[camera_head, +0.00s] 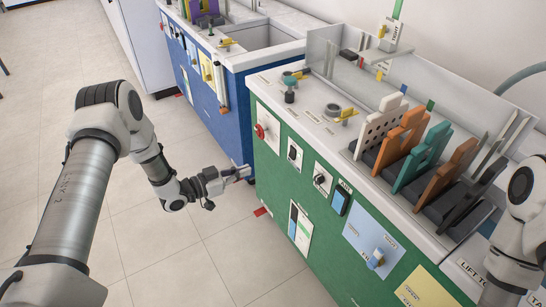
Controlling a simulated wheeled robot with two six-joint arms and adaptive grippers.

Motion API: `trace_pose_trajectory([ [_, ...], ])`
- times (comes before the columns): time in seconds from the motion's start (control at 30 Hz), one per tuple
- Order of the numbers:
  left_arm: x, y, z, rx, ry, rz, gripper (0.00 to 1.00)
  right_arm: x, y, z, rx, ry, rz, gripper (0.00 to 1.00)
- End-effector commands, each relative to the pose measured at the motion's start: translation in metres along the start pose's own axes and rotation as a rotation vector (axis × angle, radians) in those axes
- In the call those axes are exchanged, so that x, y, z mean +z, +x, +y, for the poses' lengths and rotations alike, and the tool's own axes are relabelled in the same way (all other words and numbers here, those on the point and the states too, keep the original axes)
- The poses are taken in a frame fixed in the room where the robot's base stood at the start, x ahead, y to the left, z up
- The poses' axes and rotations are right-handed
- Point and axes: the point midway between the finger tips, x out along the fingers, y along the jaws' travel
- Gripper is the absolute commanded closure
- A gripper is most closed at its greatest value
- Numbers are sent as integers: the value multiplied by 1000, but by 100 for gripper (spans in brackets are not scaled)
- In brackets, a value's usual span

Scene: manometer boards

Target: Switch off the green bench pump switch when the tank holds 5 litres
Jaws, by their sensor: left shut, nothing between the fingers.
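The green bench (275,190) runs along the right, with several controls on its front. Which of them is the pump switch I cannot tell: the labels are too small to read. A blue rocker-like switch (341,199) sits on a dark plate, and a lever (376,259) sits on a light-blue panel. A white gauge plate (300,227) with blue and green strips is low on the front; its level in litres is not readable. My left gripper (245,173) is shut and empty, in front of the bench's left end, apart from the controls. My right gripper is out of view.
A red knob (260,132) and black knobs (320,179) are also on the green front. Coloured slotted boards (421,158) stand in a rack on top. A blue bench (205,85) with a sink is behind.

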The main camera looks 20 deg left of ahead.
Motion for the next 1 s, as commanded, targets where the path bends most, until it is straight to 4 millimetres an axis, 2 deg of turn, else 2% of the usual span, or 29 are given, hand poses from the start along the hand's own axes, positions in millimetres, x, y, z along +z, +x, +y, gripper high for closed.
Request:
trace_pose_trajectory([
  [0.33,0,2,1,1,0,-1,100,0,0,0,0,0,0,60],
  [0.47,0,13,1,3,2,-2,100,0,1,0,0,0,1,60],
  [1.0,0,122,2,4,1,-1,100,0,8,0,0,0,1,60],
])
